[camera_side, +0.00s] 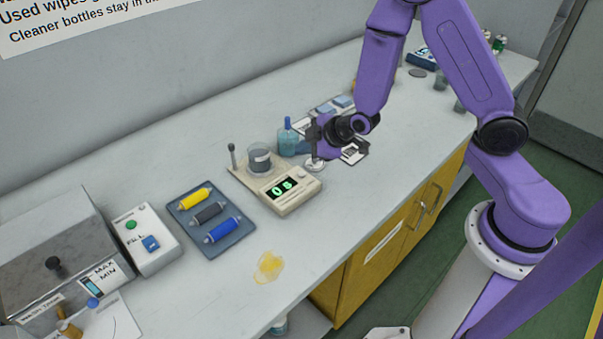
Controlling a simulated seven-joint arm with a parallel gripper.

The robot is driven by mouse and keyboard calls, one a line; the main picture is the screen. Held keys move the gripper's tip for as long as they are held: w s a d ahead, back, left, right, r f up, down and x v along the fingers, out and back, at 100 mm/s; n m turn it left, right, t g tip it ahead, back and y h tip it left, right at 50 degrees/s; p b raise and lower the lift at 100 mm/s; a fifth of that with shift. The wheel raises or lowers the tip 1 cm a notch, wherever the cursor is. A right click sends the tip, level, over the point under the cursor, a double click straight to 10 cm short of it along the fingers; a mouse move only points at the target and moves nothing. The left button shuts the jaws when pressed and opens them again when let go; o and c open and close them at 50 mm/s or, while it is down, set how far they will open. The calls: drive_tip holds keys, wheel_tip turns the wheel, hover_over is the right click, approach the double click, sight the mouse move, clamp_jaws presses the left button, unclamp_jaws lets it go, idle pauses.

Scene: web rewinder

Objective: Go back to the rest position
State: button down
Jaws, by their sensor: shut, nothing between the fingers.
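My gripper (316,162) is at the end of my purple arm, low over the bench (340,215), just right of the hotplate-like device (290,190) with a green-lit display. Its fingers are small and dark here, and they look shut with nothing held. A small pale round thing lies right under or beside the fingertips; I cannot tell if they touch it. Part of a dark-edged card (355,151) shows behind the gripper.
A grey beaker (259,161) stands on the device, with a blue bottle (288,138) close behind. A tray (235,239) holds yellow, grey and blue rollers. A yellow spill (268,267) lies near the front edge. A control box (148,242) stands at left.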

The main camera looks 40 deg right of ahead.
drive_tip(key=s+a+r+g+y, duration=0.1)
drive_tip(key=s+a+r+g, duration=0.15)
drive_tip(key=s, duration=0.35)
drive_tip(key=s+a+r+g+y, duration=0.1)
drive_tip(key=s+a+r+g, duration=0.1)
drive_tip(key=s+a+r, duration=0.35)
drive_tip(key=s+d+r+g+h, duration=0.1)
drive_tip(key=s+d+r+g, duration=0.1)
drive_tip(key=s, duration=0.7)
drive_tip(key=s+d+r+n+g+h, duration=0.1)
drive_tip(key=s+d+r, duration=0.3)
drive_tip(key=s, duration=0.6)
drive_tip(key=d+g+h, duration=0.1)
drive_tip(key=d, duration=0.1)
drive_tip(key=shift+d+h, duration=0.3)
drive_tip(key=shift+d, duration=0.1)
